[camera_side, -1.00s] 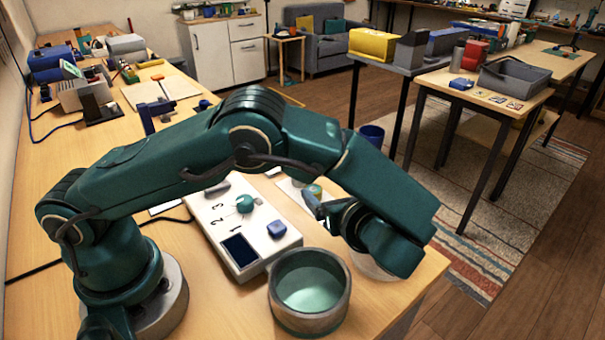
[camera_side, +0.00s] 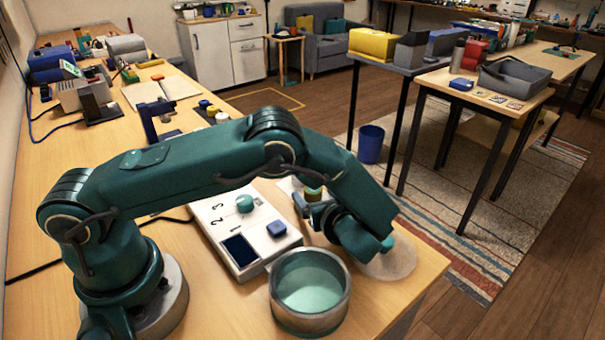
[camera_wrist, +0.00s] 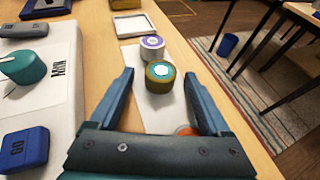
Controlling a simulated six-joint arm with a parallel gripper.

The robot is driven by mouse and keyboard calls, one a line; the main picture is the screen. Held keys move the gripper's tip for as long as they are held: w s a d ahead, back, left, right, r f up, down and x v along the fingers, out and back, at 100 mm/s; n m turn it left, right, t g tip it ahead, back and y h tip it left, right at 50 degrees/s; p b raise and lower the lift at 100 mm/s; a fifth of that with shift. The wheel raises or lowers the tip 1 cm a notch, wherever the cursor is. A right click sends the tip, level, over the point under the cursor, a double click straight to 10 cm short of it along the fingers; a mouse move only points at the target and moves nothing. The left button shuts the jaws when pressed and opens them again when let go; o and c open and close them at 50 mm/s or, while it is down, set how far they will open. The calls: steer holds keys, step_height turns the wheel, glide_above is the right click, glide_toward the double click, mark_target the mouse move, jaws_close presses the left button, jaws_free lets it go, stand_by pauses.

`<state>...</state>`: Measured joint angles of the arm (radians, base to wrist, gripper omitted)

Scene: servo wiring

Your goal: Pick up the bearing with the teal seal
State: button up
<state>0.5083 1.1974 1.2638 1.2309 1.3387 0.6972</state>
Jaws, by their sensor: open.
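The bearing with the teal seal (camera_wrist: 160,76) stands on a pale strip, with a brassy outer ring around a teal face. My gripper (camera_wrist: 158,84) is open, its two blue fingers spread to the left and right of this bearing, with nothing held. A bearing with a purple seal (camera_wrist: 152,43) stands just behind it. A bearing with an orange seal (camera_wrist: 186,130) shows only in part, near the gripper's base. In the side view my gripper (camera_side: 312,210) is low over the bench, close to the teal-seal bearing (camera_side: 313,192).
A white control box (camera_side: 240,228) with a teal dial and blue button lies left of the gripper. A round metal-rimmed dish (camera_side: 309,292) stands at the bench's front. A translucent disc (camera_side: 390,262) lies near the right edge. A small white-topped tray (camera_wrist: 133,24) lies beyond the bearings.

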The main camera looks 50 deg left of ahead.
jaws_close()
